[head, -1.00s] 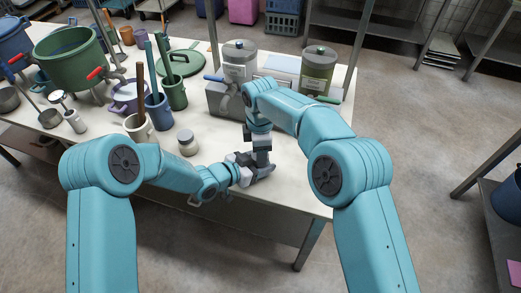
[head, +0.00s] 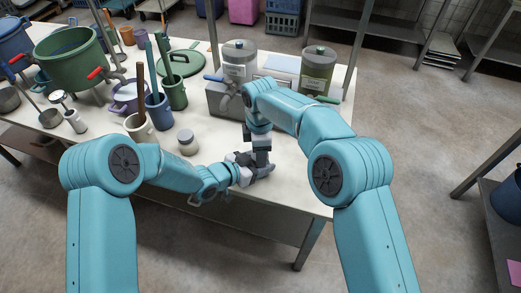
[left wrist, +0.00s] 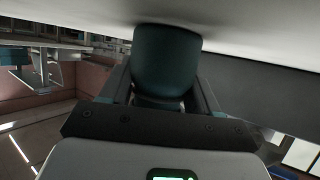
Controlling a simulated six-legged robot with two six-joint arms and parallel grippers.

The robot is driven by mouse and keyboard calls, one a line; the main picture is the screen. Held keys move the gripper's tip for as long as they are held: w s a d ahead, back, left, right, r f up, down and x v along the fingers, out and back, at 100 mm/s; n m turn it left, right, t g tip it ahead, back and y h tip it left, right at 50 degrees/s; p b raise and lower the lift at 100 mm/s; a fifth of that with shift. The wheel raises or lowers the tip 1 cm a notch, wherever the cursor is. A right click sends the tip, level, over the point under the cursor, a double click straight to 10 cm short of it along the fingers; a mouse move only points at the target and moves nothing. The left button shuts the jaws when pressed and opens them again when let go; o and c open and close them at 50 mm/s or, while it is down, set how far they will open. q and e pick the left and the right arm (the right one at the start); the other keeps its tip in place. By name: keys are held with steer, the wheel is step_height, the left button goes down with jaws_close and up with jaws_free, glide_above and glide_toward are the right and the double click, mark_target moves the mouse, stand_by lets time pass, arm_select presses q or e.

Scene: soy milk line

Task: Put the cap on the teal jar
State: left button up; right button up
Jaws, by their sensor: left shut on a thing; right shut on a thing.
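The dark teal jar (left wrist: 166,60) shows in the left wrist view, between the two fingers of my left gripper (left wrist: 164,88), which is shut on it. The white table surface is close by it. In the head view my left gripper (head: 246,174) comes in low from the left over the table's front part. My right gripper (head: 262,158) points down from above and meets it there. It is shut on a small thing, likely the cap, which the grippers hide. The jar is also hidden in the head view, so I cannot tell whether cap and jar touch.
A small lidded jar (head: 188,142) stands left of the grippers. Two labelled canisters (head: 318,72) stand at the back right. The table's right front is clear.

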arm_select(q)
steer(key=shift+w+a+r, duration=0.1)
steer(key=shift+w+r, duration=0.2)
steer(key=shift+r, duration=0.1)
arm_select(e)
steer(key=shift+s+d+f, duration=0.1)
steer(key=shift+s+f, duration=0.05)
steer(key=shift+f, duration=0.35)
steer(key=shift+s+f, duration=0.15)
steer(key=shift+f, duration=0.35)
steer(key=o, duration=0.7)
steer(key=shift+r, duration=0.1)
arm_select(q)
steer(key=shift+w+f, duration=0.1)
steer(key=shift+f, duration=0.1)
arm_select(e)
step_height(320, 180, up, 4)
steer(key=shift+w+f, duration=0.15)
arm_select(q)
steer(key=shift+s, duration=0.2)
arm_select(e)
steer(key=shift+r, duration=0.25)
arm_select(q)
steer(key=shift+f, duration=0.1)
arm_select(e)
steer(key=c, duration=0.6)
steer(key=shift+c, duration=1.3)
steer(key=shift+r, duration=0.1)
